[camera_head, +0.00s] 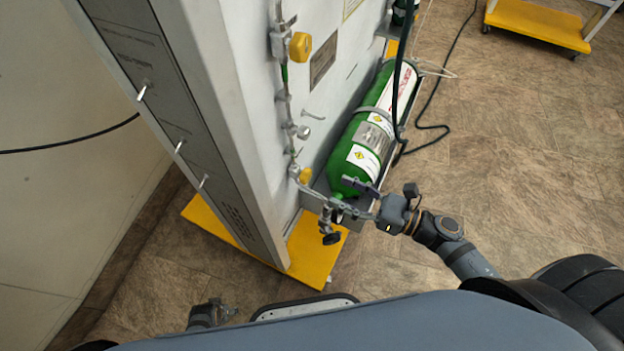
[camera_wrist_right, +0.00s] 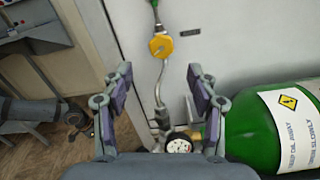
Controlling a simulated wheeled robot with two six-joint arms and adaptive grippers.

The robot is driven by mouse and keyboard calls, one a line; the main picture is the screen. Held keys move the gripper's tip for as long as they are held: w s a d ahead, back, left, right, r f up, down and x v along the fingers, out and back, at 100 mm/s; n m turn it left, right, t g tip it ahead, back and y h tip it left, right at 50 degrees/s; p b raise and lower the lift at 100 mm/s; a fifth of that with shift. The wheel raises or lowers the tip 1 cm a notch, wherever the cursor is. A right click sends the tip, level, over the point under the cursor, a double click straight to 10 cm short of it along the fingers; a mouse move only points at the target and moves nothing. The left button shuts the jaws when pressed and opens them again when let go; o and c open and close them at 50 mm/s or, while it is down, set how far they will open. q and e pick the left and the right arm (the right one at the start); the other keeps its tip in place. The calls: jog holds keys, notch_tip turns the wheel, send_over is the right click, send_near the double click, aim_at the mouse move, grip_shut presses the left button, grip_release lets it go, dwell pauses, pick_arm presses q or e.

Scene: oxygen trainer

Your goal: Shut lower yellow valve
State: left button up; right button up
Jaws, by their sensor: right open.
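The lower yellow valve (camera_head: 305,175) sits on the thin pipe near the foot of the panel, left of the green cylinder's lower end. A yellow valve, apparently the same one, shows head-on in the right wrist view (camera_wrist_right: 161,46), beyond my fingertips. My right gripper (camera_head: 352,198) is open and empty, just below and right of the valve. In the right wrist view its two fingers (camera_wrist_right: 160,78) stand apart with the pipe visible between them, and the valve is not between the pads. My left gripper (camera_head: 212,313) is partly visible at the bottom left; its fingers are unclear.
An upper yellow valve (camera_head: 300,46) is on the same pipe. The green cylinder (camera_head: 365,145) lies close to my right gripper. A round gauge (camera_wrist_right: 179,143) is below the valve. The yellow base (camera_head: 315,262) juts out at floor level. Open floor is at right.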

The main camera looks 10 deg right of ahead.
aim_at(309, 177)
jog(key=x, duration=0.8)
jog(key=shift+w+d, duration=0.1)
jog(key=shift+w+a, duration=0.2)
jog(key=shift+a, duration=0.15)
pick_arm(q)
jog(key=shift+s+f, duration=0.1)
pick_arm(e)
jog(key=shift+c, duration=0.2)
jog(key=c, duration=1.1)
pick_arm(q)
jog(key=shift+p, duration=0.35)
jog(key=shift+r, duration=0.25)
pick_arm(e)
jog(key=shift+m, duration=0.3)
jog(key=m+p, duration=0.5)
jog(key=shift+r, duration=0.15)
pick_arm(q)
jog(key=s+f+p, duration=0.1)
jog(key=s, duration=1)
jog(key=shift+s+a, duration=0.2)
jog(key=shift+a, duration=0.1)
pick_arm(e)
jog(key=shift+m, duration=0.9)
